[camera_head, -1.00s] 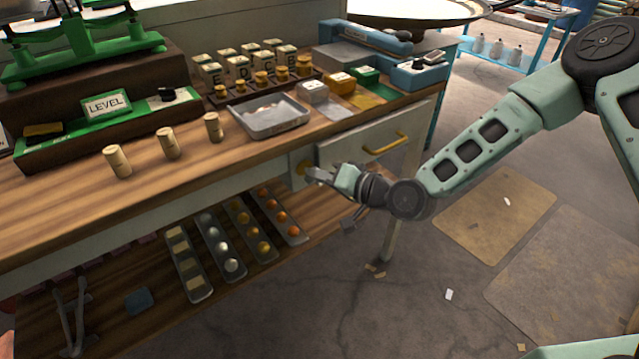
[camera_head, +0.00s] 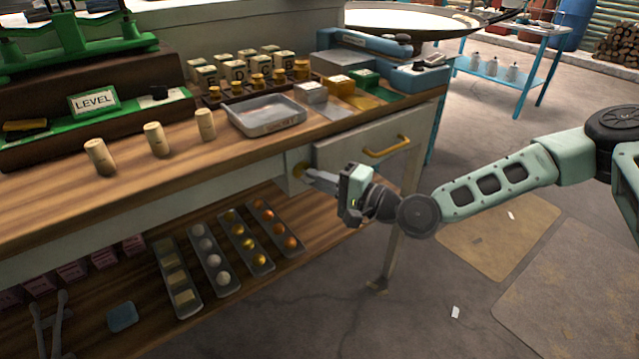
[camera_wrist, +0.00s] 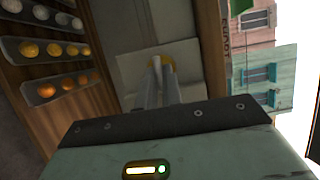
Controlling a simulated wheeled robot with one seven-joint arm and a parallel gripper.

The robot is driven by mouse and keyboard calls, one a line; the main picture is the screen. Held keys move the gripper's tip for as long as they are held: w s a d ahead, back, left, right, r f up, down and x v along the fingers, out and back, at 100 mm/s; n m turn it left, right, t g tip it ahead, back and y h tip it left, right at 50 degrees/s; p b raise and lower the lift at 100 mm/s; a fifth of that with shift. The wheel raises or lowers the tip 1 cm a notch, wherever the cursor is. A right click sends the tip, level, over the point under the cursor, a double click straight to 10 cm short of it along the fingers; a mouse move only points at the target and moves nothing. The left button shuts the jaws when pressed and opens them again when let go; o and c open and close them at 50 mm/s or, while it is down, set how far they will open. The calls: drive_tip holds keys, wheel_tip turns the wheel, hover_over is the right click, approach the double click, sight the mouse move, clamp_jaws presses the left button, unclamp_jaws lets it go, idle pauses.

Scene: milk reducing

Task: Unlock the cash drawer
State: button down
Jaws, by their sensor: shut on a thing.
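The cash drawer (camera_head: 345,147) has a pale grey front under the right end of the wooden counter and looks closed. Its brass handle (camera_head: 387,147) runs across the front. A round brass lock (camera_head: 299,169) sits on the panel left of the drawer; it also shows beyond my fingertips in the wrist view (camera_wrist: 168,62). My gripper (camera_head: 309,174) reaches in from the right with its fingertips at the lock. The fingers (camera_wrist: 157,80) are close together, shut on a small piece at the lock. The fingers mostly hide that piece.
A metal tray (camera_head: 240,121), wooden cylinders (camera_head: 154,138) and a green scale (camera_head: 75,45) stand on the counter. Trays of balls (camera_head: 208,250) lie on the lower shelf. A table leg (camera_head: 390,255) stands below the drawer. The floor at right is mostly clear.

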drive_tip(key=shift+w, duration=0.1)
idle(0.3)
drive_tip(key=c, duration=1.8)
unclamp_jaws()
drive_tip(key=shift+c, duration=0.2)
drive_tip(key=v, duration=1.7)
drive_tip(key=shift+s+b, duration=0.2)
drive_tip(key=shift+b, duration=0.25)
drive_tip(key=shift+d+f, duration=0.1)
